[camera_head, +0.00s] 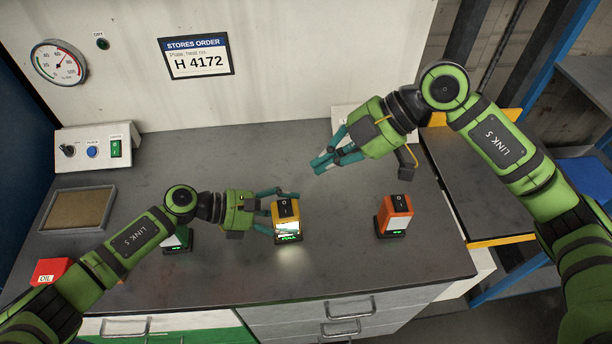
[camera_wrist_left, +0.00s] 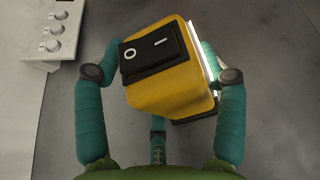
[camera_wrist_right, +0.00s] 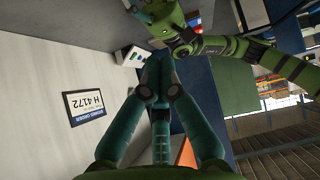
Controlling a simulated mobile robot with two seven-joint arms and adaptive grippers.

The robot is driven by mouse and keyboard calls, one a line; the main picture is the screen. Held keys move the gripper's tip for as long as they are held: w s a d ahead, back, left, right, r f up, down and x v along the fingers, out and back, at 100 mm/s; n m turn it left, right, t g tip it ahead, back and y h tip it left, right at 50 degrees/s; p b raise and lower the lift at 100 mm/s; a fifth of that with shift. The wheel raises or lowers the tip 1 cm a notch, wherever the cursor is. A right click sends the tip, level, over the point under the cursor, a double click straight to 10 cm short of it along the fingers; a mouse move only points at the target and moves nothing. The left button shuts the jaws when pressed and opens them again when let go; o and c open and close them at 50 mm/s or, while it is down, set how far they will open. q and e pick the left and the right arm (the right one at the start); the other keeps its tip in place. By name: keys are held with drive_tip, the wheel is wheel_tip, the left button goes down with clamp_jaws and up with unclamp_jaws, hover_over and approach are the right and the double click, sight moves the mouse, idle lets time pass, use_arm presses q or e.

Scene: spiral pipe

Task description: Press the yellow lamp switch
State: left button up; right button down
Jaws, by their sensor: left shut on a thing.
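The yellow lamp (camera_head: 287,213) stands on the grey worktop, with a black rocker switch (camera_head: 285,207) on top. Its front panel (camera_head: 289,229) is bright and light falls on the worktop before it. My left gripper (camera_head: 279,208) is shut around the lamp. In the left wrist view the yellow lamp (camera_wrist_left: 165,90) sits between the teal fingers, and its rocker switch (camera_wrist_left: 150,51) shows O and I, uncovered. My right gripper (camera_head: 322,165) is above the worktop, behind and right of the lamp. Its fingertips are together and empty, as the right wrist view (camera_wrist_right: 156,82) also shows.
An orange lamp (camera_head: 395,215) stands to the right, and a green-lit lamp (camera_head: 178,241) is partly behind my left arm. A tray (camera_head: 112,193), a control box (camera_head: 95,148) and a red oil box (camera_head: 50,271) are at left. Worktop between the yellow and orange lamps is clear.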

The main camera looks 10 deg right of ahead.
hover_over(290, 205)
drive_tip(key=f, duration=0.6)
drive_tip(key=shift+s+d, duration=0.15)
drive_tip(key=shift+s, duration=0.2)
drive_tip(key=f, duration=0.3)
drive_tip(key=shift+w+f, duration=0.2)
drive_tip(key=shift+f, duration=0.1)
drive_tip(key=shift+w+f, duration=0.1)
drive_tip(key=shift+f, duration=0.35)
drive_tip(key=shift+w+f, duration=0.2)
drive_tip(key=shift+f, duration=0.15)
drive_tip(key=shift+s, duration=0.2)
